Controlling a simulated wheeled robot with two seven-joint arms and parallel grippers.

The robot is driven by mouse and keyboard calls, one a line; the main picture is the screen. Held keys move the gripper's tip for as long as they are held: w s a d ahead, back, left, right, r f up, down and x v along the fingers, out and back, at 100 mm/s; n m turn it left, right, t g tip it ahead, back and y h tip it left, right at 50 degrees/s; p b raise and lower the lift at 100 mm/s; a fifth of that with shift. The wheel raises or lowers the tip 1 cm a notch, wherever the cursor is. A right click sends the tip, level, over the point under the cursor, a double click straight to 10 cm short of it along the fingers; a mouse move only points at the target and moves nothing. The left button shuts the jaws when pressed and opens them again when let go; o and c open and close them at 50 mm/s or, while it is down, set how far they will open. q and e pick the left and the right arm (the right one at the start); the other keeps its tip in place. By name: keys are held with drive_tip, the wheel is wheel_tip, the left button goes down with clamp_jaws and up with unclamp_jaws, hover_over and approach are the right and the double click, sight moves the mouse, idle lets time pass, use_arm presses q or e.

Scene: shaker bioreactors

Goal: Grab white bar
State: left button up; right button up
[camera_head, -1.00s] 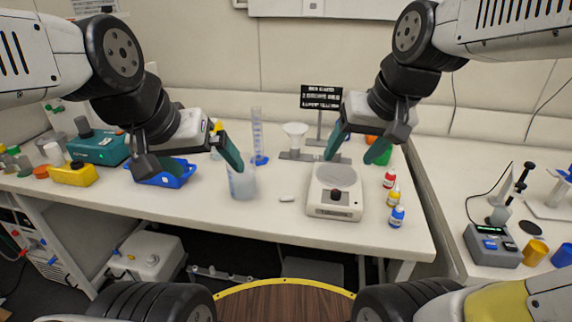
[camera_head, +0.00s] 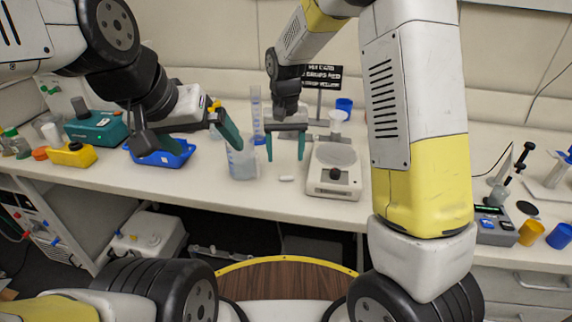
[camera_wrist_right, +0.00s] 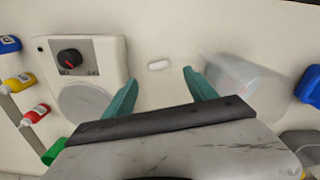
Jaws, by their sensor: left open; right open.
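The white bar (camera_head: 287,178) is a small white capsule lying on the bench between the beaker and the stirrer plate; it also shows in the right wrist view (camera_wrist_right: 159,64). My right gripper (camera_head: 286,158) is open and empty above the bench, just behind and over the bar, with its fingers pointing down. In the right wrist view its green fingertips (camera_wrist_right: 160,79) lie on either side of the bar's line, and the bar is just beyond them. My left gripper (camera_head: 195,158) is open and empty, over the blue tray and beside the beaker.
The clear beaker (camera_head: 242,160) stands left of the bar, close to both grippers. The white stirrer plate (camera_head: 334,188) with a black knob stands right of it. A blue tray (camera_head: 162,158) and a graduated cylinder (camera_head: 256,112) are nearby. The bench front is clear.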

sight(286, 176)
wheel_tip(286, 176, down, 7)
drive_tip(key=shift+d+f, duration=0.1)
drive_tip(key=c, duration=1.4)
drive_tip(key=shift+r, duration=0.2)
drive_tip(key=shift+r, duration=0.55)
wheel_tip(286, 176, up, 2)
drive_tip(key=shift+r, duration=0.15)
drive_tip(key=s, duration=0.5)
drive_tip(key=s+r, duration=0.1)
drive_tip(key=s, duration=1)
drive_tip(key=shift+r, duration=0.2)
